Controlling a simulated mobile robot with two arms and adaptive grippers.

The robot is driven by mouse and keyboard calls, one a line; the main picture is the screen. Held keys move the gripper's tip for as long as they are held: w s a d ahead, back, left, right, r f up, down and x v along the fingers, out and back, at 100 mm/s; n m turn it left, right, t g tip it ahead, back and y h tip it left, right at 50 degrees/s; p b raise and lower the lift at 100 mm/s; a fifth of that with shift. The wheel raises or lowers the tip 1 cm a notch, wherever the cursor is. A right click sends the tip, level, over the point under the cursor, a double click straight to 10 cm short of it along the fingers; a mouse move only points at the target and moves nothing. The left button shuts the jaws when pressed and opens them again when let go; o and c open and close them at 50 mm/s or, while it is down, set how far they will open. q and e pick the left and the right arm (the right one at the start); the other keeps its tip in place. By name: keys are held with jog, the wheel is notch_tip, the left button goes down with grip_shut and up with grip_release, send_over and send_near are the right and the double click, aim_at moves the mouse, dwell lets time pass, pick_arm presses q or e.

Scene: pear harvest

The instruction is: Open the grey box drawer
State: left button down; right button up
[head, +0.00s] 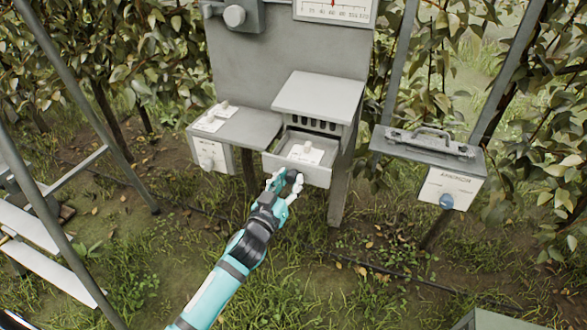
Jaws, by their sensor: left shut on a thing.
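The grey box (318,96) is mounted on the post in the middle of the head view, with a row of dark slots under its top. Its drawer (318,172) stands out from the box front, and a pale card-like item (305,153) shows inside it. My left gripper (284,178) is at the drawer's front, on its left part, shut on what appears to be the drawer's handle. The handle itself is mostly hidden by the fingers. My right gripper is not in view.
A white box (211,153) with a knob and a grey shelf (246,128) are to the left. A dark-topped box (428,146) with a blue knob (446,201) is to the right. A metal ladder (50,245) stands at far left.

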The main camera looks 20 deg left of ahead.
pick_arm(q)
jog(key=shift+r, duration=0.15)
jog(key=shift+w, duration=0.35)
jog(key=c, duration=1)
grip_release()
jog(key=shift+s+f, duration=0.2)
jog(key=s, duration=0.7)
jog(key=s+a, duration=0.1)
jog(key=s, duration=0.3)
jog(key=shift+s, duration=0.35)
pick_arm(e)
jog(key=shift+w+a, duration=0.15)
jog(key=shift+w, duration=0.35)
